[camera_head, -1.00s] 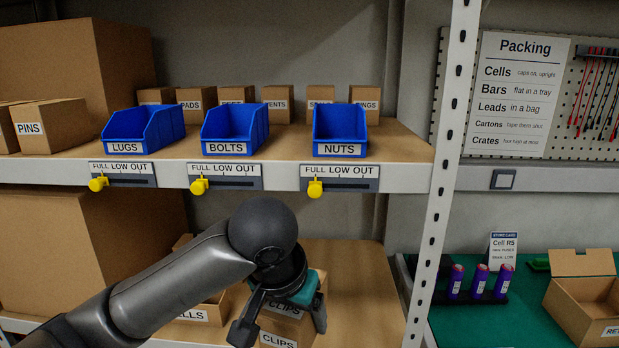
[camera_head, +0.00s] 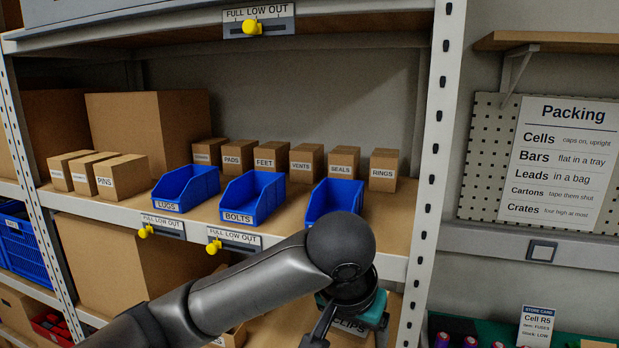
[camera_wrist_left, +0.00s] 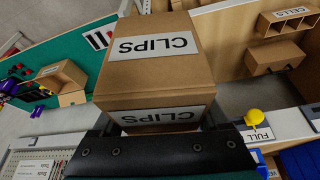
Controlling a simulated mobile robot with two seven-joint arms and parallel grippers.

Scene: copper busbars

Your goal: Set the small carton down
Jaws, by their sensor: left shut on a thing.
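My left gripper (camera_head: 350,333) comes in from the left, in front of the shelf unit and below the blue NUTS bin. It is shut on the small carton labelled CLIPS (camera_head: 350,325). In the head view only part of the carton shows, behind the wrist and fingers. In the left wrist view the brown carton (camera_wrist_left: 155,72) fills the middle, with CLIPS labels on two faces, and my left gripper (camera_wrist_left: 158,148) is against its near end. I cannot tell whether the carton touches a surface. My right gripper is not in view.
The upper shelf holds blue LUGS (camera_head: 186,188), BOLTS (camera_head: 253,197) and NUTS (camera_head: 336,198) bins and a row of small cartons. A white upright (camera_head: 433,150) stands just right of my arm. The wrist view shows a CELLS box (camera_wrist_left: 288,24) and a green bench (camera_wrist_left: 80,45).

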